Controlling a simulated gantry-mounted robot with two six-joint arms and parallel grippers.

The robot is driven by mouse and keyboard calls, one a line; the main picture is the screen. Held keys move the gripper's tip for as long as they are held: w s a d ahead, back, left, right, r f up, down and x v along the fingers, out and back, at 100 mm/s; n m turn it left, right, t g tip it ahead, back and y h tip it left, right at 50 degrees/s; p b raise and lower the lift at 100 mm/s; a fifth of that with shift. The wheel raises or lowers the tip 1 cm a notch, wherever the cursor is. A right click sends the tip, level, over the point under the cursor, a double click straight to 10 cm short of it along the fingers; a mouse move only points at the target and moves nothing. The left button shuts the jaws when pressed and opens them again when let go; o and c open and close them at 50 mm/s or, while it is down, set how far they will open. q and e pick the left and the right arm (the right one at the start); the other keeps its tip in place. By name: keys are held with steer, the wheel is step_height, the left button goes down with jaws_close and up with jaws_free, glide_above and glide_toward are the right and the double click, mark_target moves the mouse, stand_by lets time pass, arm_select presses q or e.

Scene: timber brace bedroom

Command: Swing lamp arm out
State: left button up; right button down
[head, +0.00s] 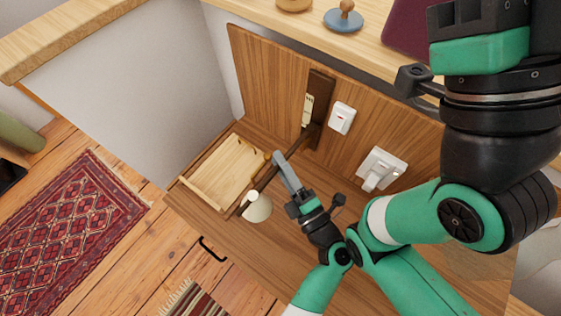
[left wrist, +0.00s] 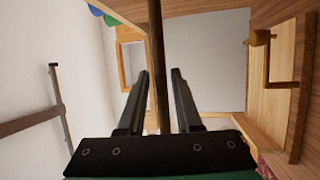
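The wall lamp has a dark wall bracket (head: 320,90), a thin dark arm (head: 262,183) and a cream shade (head: 257,208) at the arm's outer end. The lamp arm slants down-left from the bracket over the wooden top. My left gripper (head: 282,162) is at the middle of the lamp arm. In the left wrist view the dark rod (left wrist: 156,45) runs between the two open fingers (left wrist: 159,75), with gaps beside it. Whether a finger touches it cannot be told. My right gripper's body (head: 480,45) is at the top right; its fingertips cannot be made out.
A light wooden tray (head: 222,180) lies left of the lamp arm. A white switch (head: 341,118) and a white socket with plug (head: 380,170) are on the timber panel. A shelf (head: 270,28) above holds a blue-based knob (head: 343,18). Red rug lies on the floor at left.

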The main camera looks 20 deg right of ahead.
arm_select(q)
steer(key=shift+o, duration=0.7)
steer(key=p+v, duration=0.1)
steer(key=v, duration=1)
steer(key=shift+s, duration=0.3)
